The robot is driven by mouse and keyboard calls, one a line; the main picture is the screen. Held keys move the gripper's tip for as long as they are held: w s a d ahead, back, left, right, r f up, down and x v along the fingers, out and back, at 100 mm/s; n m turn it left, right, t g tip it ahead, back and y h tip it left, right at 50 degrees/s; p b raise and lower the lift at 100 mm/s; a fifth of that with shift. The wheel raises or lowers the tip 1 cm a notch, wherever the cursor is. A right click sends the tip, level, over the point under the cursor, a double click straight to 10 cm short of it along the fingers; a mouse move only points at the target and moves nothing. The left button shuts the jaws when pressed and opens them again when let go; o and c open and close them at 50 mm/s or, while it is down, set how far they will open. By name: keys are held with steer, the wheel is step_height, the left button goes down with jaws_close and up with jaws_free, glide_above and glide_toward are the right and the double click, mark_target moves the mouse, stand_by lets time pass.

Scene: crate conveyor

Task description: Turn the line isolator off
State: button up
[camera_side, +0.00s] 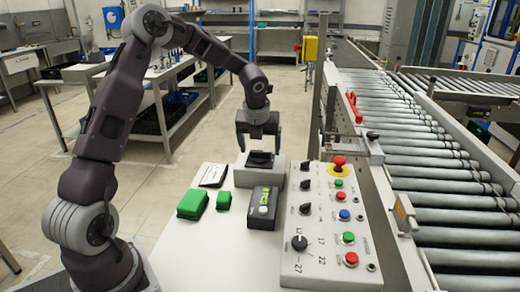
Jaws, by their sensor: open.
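My gripper (259,150) points straight down with its two dark fingers apart. It is just above a grey box that has a black handle (260,159) on top. The fingertips appear on either side of this handle, and I cannot tell whether they touch it. This grey box (244,179) may be the line isolator; no label on it is readable. Another black rotary knob (372,135) sits on a grey housing by the conveyor. The fine position of the black handle is too small to tell.
A control panel (313,262) with several knobs, coloured buttons and a red mushroom button (339,162) stands at right. A dark box with a display (262,208), green blocks (193,204) and a card (213,175) lie on the white table. The roller conveyor (430,185) runs beyond.

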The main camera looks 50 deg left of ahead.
steer(key=shift+w+a+f, duration=0.15)
steer(key=shift+f, duration=0.4)
steer(key=c, duration=1.4)
steer(key=shift+o, duration=0.2)
